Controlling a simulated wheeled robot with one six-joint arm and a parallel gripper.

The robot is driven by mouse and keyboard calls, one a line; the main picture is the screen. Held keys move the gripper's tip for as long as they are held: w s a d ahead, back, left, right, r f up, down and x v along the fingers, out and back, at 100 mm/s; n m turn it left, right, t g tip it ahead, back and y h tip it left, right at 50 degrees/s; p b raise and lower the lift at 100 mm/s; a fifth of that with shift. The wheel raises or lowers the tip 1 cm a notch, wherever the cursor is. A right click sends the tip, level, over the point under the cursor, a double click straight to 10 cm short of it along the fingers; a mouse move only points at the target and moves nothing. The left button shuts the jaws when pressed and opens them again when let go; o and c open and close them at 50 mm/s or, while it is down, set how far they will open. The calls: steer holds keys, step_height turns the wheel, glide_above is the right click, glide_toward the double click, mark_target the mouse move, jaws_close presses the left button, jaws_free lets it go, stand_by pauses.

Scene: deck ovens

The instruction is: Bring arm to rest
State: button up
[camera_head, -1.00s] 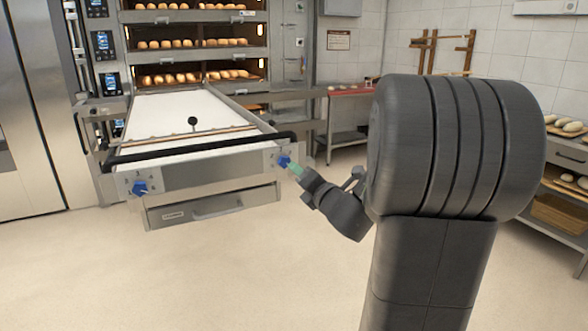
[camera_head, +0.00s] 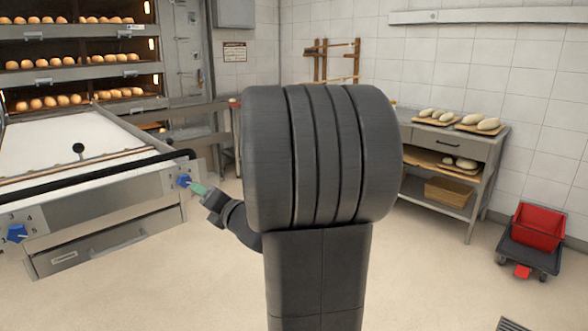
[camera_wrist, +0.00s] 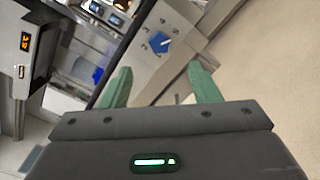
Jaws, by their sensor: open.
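My gripper (camera_head: 200,189) is beside the right blue knob (camera_head: 184,181) on the front panel of the oven loader (camera_head: 110,207) in the head view. In the wrist view my gripper (camera_wrist: 160,85) has its two green fingers spread apart, with nothing between them. The blue knob (camera_wrist: 158,42) there lies beyond the fingertips, apart from them. My dark arm covers the middle of the head view and hides part of the floor and wall behind it. A second blue knob (camera_head: 17,233) sits on the left end of the same panel.
A deck oven (camera_head: 85,75) with rows of bread stands at the back left. A black bar (camera_head: 90,178) crosses the loader's front. The floor between is clear.

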mark_target(187, 180)
steer(key=x, duration=1.1)
